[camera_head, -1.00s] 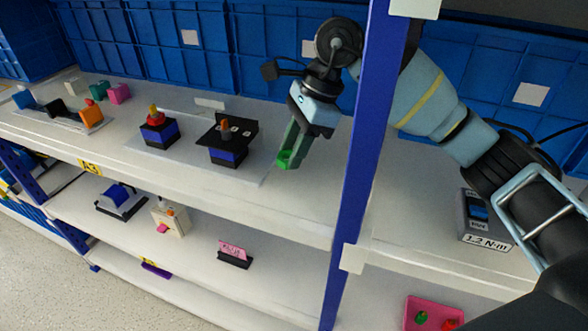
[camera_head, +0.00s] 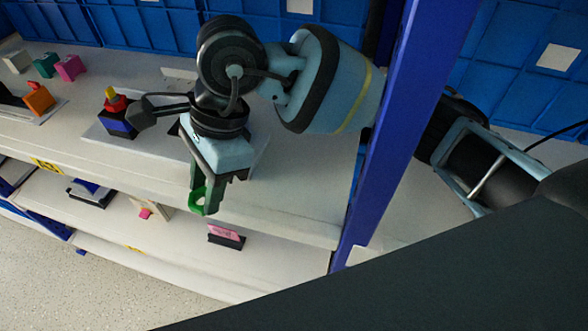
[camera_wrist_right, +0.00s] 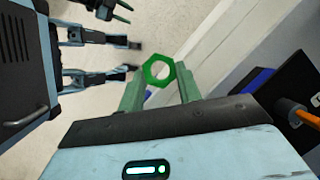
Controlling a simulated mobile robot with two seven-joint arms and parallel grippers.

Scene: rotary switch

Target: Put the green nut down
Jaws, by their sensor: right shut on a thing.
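The green nut (camera_head: 197,203) is a hexagonal ring, held at the tips of my right gripper (camera_head: 203,193) in the head view. The gripper points down in front of the upper shelf's edge. In the right wrist view the nut (camera_wrist_right: 158,70) sits between the two green fingers of my right gripper (camera_wrist_right: 158,82), with its hole open to the camera. The nut is in the air, with floor behind it in that view. What looks like my left gripper (camera_wrist_right: 115,10) is partly cut off at the top of the right wrist view; its opening is unclear.
A blue post (camera_head: 405,135) stands right of my right gripper. A red-knobbed switch (camera_head: 117,112) is on the upper shelf (camera_head: 80,150). An orange-knobbed switch (camera_wrist_right: 293,108) shows in the wrist view. A pink block (camera_head: 226,236) is on the lower shelf. My dark body hides the lower right.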

